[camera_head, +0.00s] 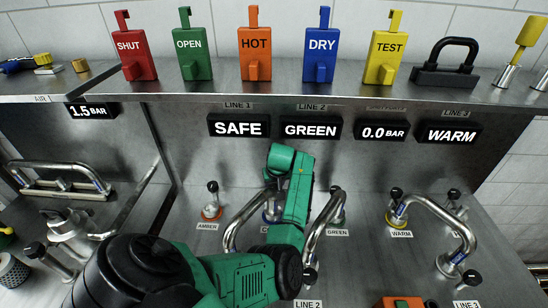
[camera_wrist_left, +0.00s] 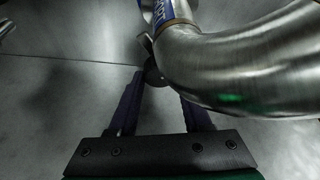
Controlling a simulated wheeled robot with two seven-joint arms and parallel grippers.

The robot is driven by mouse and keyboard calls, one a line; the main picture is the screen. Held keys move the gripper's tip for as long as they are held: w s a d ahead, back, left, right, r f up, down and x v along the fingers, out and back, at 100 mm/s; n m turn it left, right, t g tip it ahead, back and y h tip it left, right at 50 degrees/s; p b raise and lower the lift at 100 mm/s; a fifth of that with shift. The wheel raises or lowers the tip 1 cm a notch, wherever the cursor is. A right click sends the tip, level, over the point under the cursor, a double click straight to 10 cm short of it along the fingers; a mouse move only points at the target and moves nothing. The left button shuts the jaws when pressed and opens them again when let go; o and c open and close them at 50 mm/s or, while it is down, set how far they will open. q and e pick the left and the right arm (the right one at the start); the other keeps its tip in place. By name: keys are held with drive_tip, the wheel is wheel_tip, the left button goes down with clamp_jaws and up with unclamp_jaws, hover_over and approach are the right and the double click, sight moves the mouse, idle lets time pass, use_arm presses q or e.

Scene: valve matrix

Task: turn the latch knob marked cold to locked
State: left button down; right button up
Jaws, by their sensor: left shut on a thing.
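The cold latch knob is mostly hidden in the head view; its blue base ring (camera_head: 271,215) shows left of my green left arm, above a partly covered label starting with C. In the left wrist view a dark round knob end (camera_wrist_left: 152,72) sits between the fingers of my left gripper (camera_wrist_left: 158,86), beside a thick metal pipe. The gripper is shut on this knob. A blue label with white letters (camera_wrist_left: 162,12) is just beyond it, partly cut off. In the head view my fingers are hard to make out. My right gripper is not in view.
Curved pipes (camera_head: 322,215) rise close on both sides of my left arm. Neighbouring knobs are amber (camera_head: 212,187), green (camera_head: 337,212) and warm (camera_head: 396,193). Displays (camera_head: 238,125) read SAFE, GREEN, 0.0 BAR and WARM. Coloured tags (camera_head: 255,57) stand on the shelf above.

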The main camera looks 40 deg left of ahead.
use_arm(q)
drive_tip(key=shift+a+r+m+t+p, duration=0.2)
drive_tip(key=shift+m+t+p, duration=0.3)
drive_tip(key=shift+m+p, duration=0.65)
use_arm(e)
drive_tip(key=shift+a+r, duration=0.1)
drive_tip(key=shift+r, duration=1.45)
use_arm(q)
drive_tip(key=shift+d, duration=0.1)
drive_tip(key=c, duration=0.6)
unclamp_jaws()
drive_tip(key=shift+f, duration=0.1)
drive_tip(key=v, duration=0.5)
drive_tip(key=b+v, duration=0.1)
drive_tip(key=v, duration=0.3)
drive_tip(key=b+v, duration=0.1)
drive_tip(key=v, duration=0.4)
drive_tip(key=shift+r, duration=0.4)
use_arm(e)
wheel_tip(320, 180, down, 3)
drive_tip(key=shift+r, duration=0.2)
